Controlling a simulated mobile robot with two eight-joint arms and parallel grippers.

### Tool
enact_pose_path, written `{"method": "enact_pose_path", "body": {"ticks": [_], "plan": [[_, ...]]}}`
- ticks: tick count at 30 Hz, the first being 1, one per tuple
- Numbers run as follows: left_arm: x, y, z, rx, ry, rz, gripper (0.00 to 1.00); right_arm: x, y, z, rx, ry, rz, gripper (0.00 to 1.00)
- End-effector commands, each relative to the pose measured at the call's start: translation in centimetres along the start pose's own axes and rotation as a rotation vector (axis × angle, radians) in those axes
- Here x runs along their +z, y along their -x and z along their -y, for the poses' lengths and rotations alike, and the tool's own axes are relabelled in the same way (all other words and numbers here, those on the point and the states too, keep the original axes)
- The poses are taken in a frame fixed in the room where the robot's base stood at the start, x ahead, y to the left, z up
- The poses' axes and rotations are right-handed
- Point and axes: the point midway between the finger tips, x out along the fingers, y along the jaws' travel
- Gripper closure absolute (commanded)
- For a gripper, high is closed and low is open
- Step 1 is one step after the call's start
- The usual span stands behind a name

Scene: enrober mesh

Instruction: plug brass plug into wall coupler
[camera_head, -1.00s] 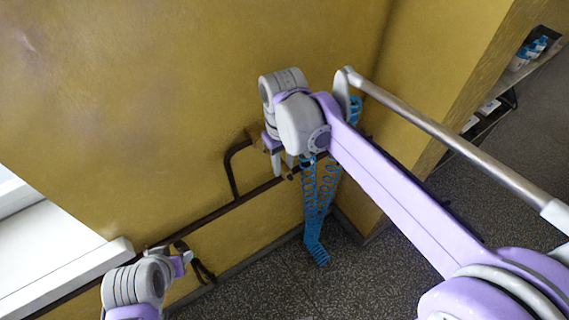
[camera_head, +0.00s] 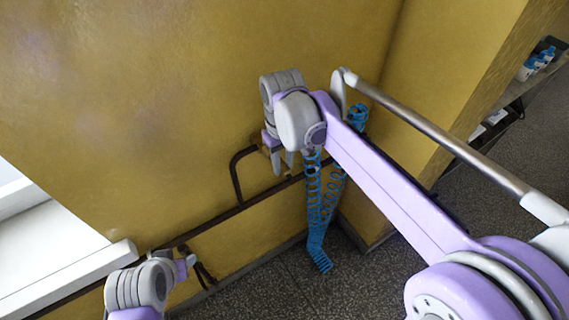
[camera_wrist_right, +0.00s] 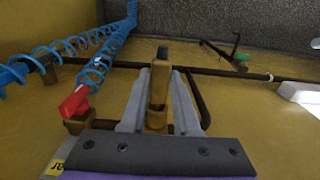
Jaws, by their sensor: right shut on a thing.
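My right gripper (camera_head: 282,161) is close to the yellow wall, its fingers pointing down in the head view. In the right wrist view the fingers (camera_wrist_right: 158,95) are shut on a brass plug (camera_wrist_right: 157,88), which has a dark tip and stands between them. A brass fitting (camera_wrist_right: 80,123) with a red lever (camera_wrist_right: 75,101) is to the left of the fingers, apart from the plug; I cannot tell for certain that it is the wall coupler. My left gripper (camera_head: 185,262) is at the lower left of the head view, its jaws too small to judge.
A blue coiled hose (camera_head: 321,225) hangs beside the right gripper and also shows in the wrist view (camera_wrist_right: 95,70). A dark pipe (camera_head: 215,213) runs along the wall. A white sill (camera_head: 75,270) is at the left. Shelves with bottles (camera_head: 535,62) stand at the right.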

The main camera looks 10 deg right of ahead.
Motion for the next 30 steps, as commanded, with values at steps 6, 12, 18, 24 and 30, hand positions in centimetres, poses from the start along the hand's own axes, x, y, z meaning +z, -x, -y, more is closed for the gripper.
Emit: {"method": "enact_pose_path", "body": {"ticks": [6, 12, 18, 24, 30], "plan": [[-0.1, 0.1, 0.0, 0.000, 0.000, -0.001, 0.50, -0.6, 0.0, 0.0, 0.000, 0.000, 0.000, 1.00], [-0.1, 0.1, 0.0, 0.000, 0.000, -0.001, 0.50, -0.7, 0.0, 0.0, 0.000, 0.000, -0.001, 0.49], [-0.1, 0.1, 0.0, 0.000, 0.000, -0.001, 0.50, -0.7, 0.0, 0.0, 0.000, 0.000, 0.000, 0.36], [-0.1, 0.1, 0.0, 0.000, 0.000, -0.001, 0.50, -0.7, 0.2, 0.0, 0.000, 0.000, 0.000, 0.36], [-0.3, 0.2, 0.0, 0.000, 0.000, -0.003, 0.50, -0.7, 2.8, 0.0, 0.000, 0.000, 0.000, 0.36]]}}
